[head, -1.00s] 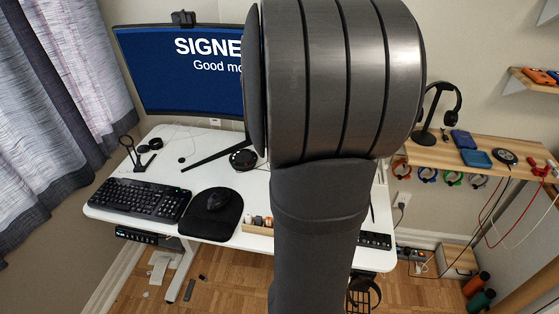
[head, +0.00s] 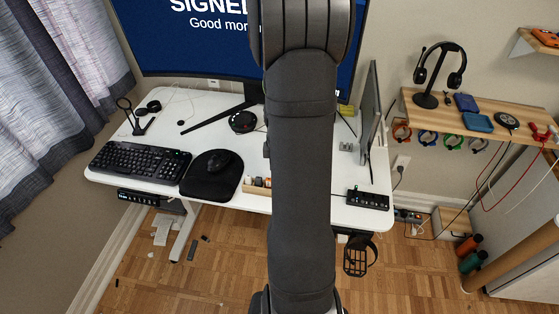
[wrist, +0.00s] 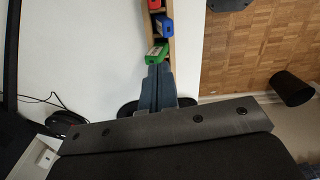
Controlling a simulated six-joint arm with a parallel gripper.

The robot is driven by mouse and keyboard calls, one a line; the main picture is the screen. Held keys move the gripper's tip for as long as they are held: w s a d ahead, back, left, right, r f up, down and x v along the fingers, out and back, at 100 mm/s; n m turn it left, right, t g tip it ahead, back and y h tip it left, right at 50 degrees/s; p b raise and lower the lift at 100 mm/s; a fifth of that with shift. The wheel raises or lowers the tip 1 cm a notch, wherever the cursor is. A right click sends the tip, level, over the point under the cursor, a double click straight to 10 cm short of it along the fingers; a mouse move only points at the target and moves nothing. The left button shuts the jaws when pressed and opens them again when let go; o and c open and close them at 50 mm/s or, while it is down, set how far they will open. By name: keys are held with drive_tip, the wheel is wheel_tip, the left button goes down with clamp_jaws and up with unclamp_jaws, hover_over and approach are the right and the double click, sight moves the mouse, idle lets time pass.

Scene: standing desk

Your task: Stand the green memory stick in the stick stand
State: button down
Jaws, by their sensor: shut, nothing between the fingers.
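The green memory stick (wrist: 156,52) lies in the near end of a shallow wooden tray (wrist: 171,46) in the wrist view. My gripper (wrist: 158,70) is shut and empty, its blue-grey fingertips just below the green stick in the picture; I cannot tell whether they touch it. In the head view my arm hides the gripper and part of the tray (head: 250,189) at the desk's front edge. A small grey block-like thing (head: 346,146) stands on the right of the desk; I cannot tell whether it is the stick stand.
A blue stick (wrist: 163,25) and a red stick (wrist: 155,4) lie farther along the tray. A mouse mat (head: 208,190) and keyboard (head: 140,160) are to the left, a black hub (head: 367,199) at the right front. The monitor (head: 200,50) stands behind.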

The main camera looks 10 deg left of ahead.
drive_tip(key=shift+f, duration=0.5)
drive_tip(key=shift+f, duration=0.4)
drive_tip(key=shift+r, duration=0.1)
wheel_tip(320, 180, up, 20)
idle(0.9)
wheel_tip(320, 180, down, 18)
drive_tip(key=shift+f, duration=0.15)
idle(0.7)
